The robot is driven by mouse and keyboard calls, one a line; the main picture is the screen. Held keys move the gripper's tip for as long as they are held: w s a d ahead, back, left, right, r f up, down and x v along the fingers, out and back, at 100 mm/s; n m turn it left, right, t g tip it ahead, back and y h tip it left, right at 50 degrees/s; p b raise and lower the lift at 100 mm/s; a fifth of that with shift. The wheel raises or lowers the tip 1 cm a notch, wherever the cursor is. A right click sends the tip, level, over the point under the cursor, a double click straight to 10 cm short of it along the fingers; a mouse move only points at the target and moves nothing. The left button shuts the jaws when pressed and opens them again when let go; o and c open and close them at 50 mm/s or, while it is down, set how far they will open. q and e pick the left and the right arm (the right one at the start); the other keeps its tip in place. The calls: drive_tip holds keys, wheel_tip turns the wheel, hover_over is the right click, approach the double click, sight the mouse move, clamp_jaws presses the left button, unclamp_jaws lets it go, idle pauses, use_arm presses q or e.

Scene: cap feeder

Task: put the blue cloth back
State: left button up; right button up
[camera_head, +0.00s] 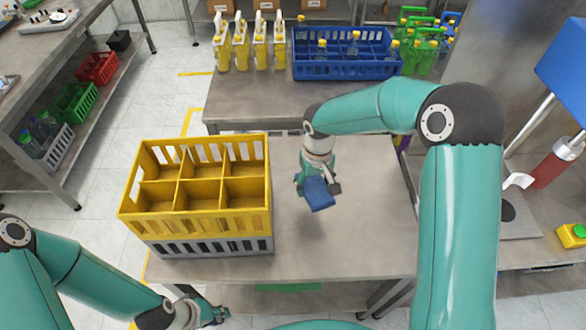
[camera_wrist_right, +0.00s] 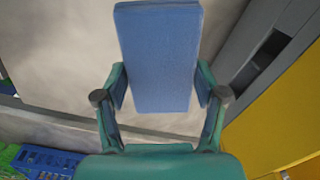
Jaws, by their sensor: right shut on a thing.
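The blue cloth (camera_head: 319,194) is a small folded block, held above the bare grey table (camera_head: 345,245) to the right of the yellow crate. My right gripper (camera_head: 317,186) is shut on it. In the right wrist view the blue cloth (camera_wrist_right: 160,60) sits between the two fingers of my right gripper (camera_wrist_right: 162,95), with a finger touching each side. My left gripper (camera_head: 212,314) is low at the bottom left, by the table's front edge and away from the cloth. Its fingers are too small to tell whether they are open.
A yellow divided crate (camera_head: 195,222) with empty compartments stands on a grey crate (camera_head: 210,246) at the table's left. Behind are yellow bottles (camera_head: 240,45), a blue crate (camera_head: 345,68) with bottles and green bottles (camera_head: 425,50). A press with a red cylinder (camera_head: 552,170) stands right.

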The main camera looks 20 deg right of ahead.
drive_tip(key=w+r+n, duration=0.4)
drive_tip(key=w+n, duration=0.7)
drive_tip(key=n, duration=0.1)
wheel_tip(320, 180, up, 5)
drive_tip(key=n, duration=1.5)
hover_over(293, 170)
wheel_tip(293, 170, down, 15)
drive_tip(key=b, duration=0.6)
drive_tip(key=shift+r, duration=0.1)
wheel_tip(293, 170, down, 4)
drive_tip(key=shift+f+p, duration=0.15)
drive_tip(key=shift+p, duration=0.15)
drive_tip(key=shift+f, duration=0.2)
drive_tip(key=o, duration=1.1)
drive_tip(key=shift+f, duration=0.1)
